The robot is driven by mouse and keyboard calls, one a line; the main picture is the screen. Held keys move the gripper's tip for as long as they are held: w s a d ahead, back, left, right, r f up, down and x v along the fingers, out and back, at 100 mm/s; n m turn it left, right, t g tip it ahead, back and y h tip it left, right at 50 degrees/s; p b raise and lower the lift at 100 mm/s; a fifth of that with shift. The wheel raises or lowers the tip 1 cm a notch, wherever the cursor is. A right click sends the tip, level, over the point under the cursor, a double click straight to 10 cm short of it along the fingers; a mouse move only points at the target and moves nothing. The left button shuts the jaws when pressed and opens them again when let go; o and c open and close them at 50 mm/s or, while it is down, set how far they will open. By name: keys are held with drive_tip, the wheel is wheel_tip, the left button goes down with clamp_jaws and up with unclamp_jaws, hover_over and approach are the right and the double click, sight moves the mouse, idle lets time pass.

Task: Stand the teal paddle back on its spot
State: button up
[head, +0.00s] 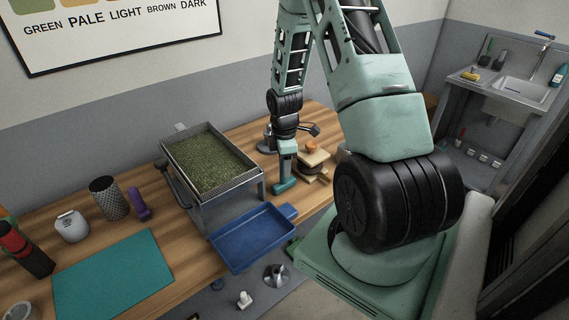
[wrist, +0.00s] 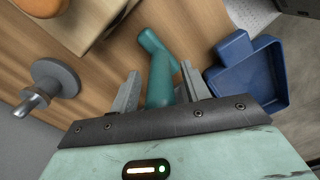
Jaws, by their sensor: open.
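The teal paddle (wrist: 160,72) shows in the wrist view between the two grey fingers of my gripper (wrist: 160,70). The fingers are open, one on each side of it, with gaps visible. Its far end is wider and bends to the upper left; its near end is hidden behind my gripper's dark edge. In the head view the teal paddle (head: 284,186) shows low under my gripper (head: 287,162), at the wooden bench just right of the bean tray. I cannot make out a marked spot for it.
A wire-rimmed tray of green beans (head: 176,138) stands left of my gripper, and a blue tray (head: 222,248) sits in front. A wooden block with an orange knob (head: 311,146) stands close right. A purple tool (head: 138,202) and a teal mat (head: 110,280) lie farther left.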

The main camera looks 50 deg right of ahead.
wheel_tip(320, 180, up, 12)
drive_tip(key=shift+r+b, duration=0.1)
drive_tip(key=shift+b, duration=0.85)
drive_tip(key=a+r, duration=0.2)
drive_tip(key=a, duration=0.9)
drive_tip(key=a+r, duration=0.2)
drive_tip(key=a, duration=0.9)
drive_tip(key=s+a+r+m, duration=0.2)
drive_tip(key=s+a, duration=1.5)
drive_tip(key=a, duration=0.1)
drive_tip(key=shift+a+r+y, duration=0.3)
drive_tip(key=shift+a+r, duration=0.05)
drive_tip(key=shift+r, duration=0.05)
